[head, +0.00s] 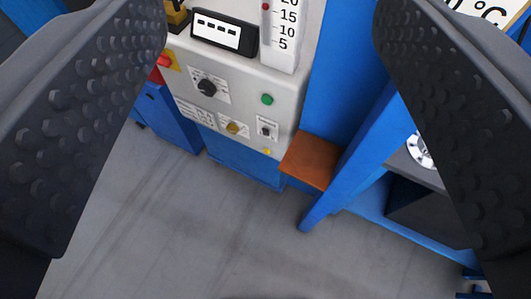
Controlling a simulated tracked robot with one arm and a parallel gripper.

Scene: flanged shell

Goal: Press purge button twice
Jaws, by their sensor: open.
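A pale control panel (285,110) stands ahead, with its top cut off by the picture's edge. A round green button (267,99) sits at its right side. A black rotary knob (207,88), a brass-yellow knob (233,128) and a small black switch (266,132) sit on white label plates. A small yellow spot (267,151) is near the lower edge. The label print is too small to read, so I cannot tell which control is the purge button. My gripper (270,15) is open and empty, its dark ridged fingers on either side of the panel, apparently touching nothing.
A dark display box (224,33) and a numbered scale (284,30) are above the controls. A red part (161,62) on yellow is at the left edge. A brown plate (311,160) and blue frame posts (358,150) stand right. The grey floor below is clear.

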